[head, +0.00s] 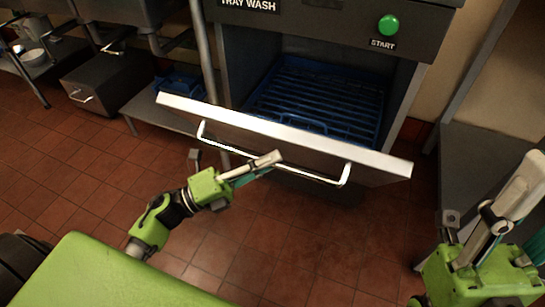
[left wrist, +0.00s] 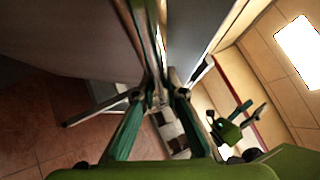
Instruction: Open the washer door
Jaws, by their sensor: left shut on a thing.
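The tray washer's door (head: 285,131) is a pale metal panel with a bar handle (head: 343,176). Its top edge stands out from the cabinet, so the opening behind shows a blue rack (head: 318,98) inside. My left gripper (head: 270,160) is at the middle of the handle bar and shut on it. In the left wrist view its fingers (left wrist: 157,92) come close together in front of the door; the grip itself is hard to make out there. My right gripper (head: 510,195) is at the right, apart from the door; its jaw opening is unclear.
A green START button (head: 389,25) sits on the panel above the opening. A grey bench (head: 484,150) stands at right. A low shelf (head: 150,112) with blue items and a dark box (head: 105,82) stand at left. Tiled floor (head: 285,245) is clear before the door.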

